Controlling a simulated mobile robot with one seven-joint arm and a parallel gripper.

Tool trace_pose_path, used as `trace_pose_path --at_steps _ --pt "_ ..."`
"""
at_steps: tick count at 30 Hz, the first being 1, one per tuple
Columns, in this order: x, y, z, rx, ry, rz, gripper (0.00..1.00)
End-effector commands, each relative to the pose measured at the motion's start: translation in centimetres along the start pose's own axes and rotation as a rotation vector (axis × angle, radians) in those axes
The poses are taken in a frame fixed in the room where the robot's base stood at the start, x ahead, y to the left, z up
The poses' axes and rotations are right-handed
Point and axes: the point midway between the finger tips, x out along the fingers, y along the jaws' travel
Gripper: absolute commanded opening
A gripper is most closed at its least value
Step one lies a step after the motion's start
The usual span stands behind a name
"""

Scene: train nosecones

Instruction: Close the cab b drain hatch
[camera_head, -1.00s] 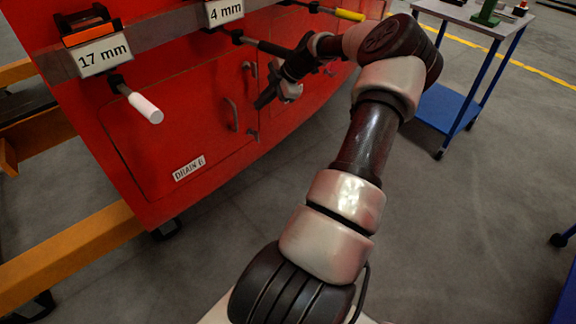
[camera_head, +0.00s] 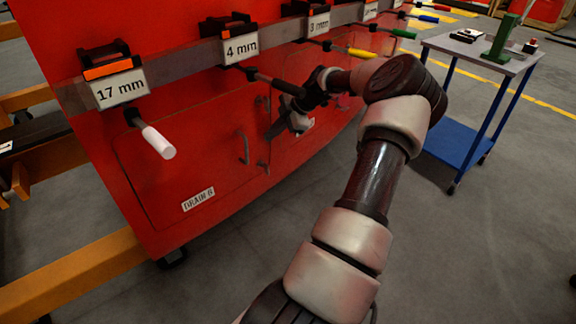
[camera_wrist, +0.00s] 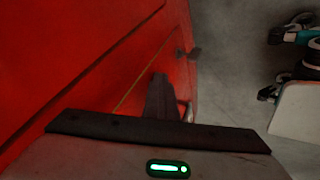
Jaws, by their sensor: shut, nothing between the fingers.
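The drain hatch (camera_head: 185,150) is a red panel low on the red cab side, with a white DRAIN label (camera_head: 198,199). It looks about flush with the cab, though a small gap cannot be ruled out. A bar handle (camera_head: 243,147) sits near its right edge, with a small latch (camera_head: 262,165) beside it. My gripper (camera_head: 273,134) is shut and empty, just right of the handle, in front of the neighbouring panel. Contact with the cab cannot be told. In the wrist view my gripper's dark fingers (camera_wrist: 161,92) lie along the red surface (camera_wrist: 75,60).
A rail with labelled tool holders runs above the hatch; a white-handled tool (camera_head: 155,140) and a yellow-handled tool (camera_head: 361,53) stick out from it. An orange beam (camera_head: 75,270) is at lower left. A blue-legged cart (camera_head: 455,142) stands right. Grey floor between is open.

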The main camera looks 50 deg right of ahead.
Motion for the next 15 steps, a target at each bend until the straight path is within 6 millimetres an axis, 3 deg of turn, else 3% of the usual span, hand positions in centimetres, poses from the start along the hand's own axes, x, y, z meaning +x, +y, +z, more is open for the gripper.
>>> trace_pose_path --at_steps 1,3,15 --pt "-1.8 1.2 -0.6 -0.004 -0.001 0.026 0.00" --pt "-3.5 0.8 -0.4 -0.001 -0.002 0.021 0.00" --pt "-8.7 -4.9 5.3 0.002 -0.002 0.010 0.00"
